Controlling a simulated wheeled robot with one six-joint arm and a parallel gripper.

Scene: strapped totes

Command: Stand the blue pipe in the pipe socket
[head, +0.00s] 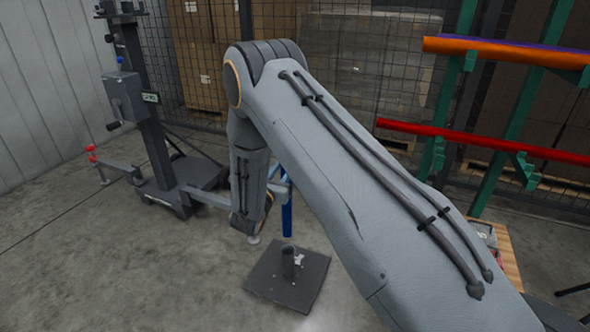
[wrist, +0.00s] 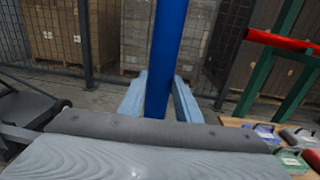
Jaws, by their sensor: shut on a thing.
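The blue pipe (head: 287,212) hangs upright behind my forearm in the head view, its lower end above and close to the pipe socket. In the wrist view the blue pipe (wrist: 166,55) stands between the two fingers of my gripper (wrist: 160,100), which is shut on it. My arm hides the pipe's upper part in the head view, and the gripper itself is mostly hidden there. The pipe socket (head: 288,262) is a short dark tube on a square dark base plate (head: 268,281) on the floor. The pipe appears apart from the socket.
A green rack (head: 484,150) at right holds an orange pipe (head: 500,50) and a red pipe (head: 480,140). A dark wheeled stand (head: 150,110) with a side arm is at left. A wooden surface (head: 508,258) with small items is at right. Floor around the base plate is clear.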

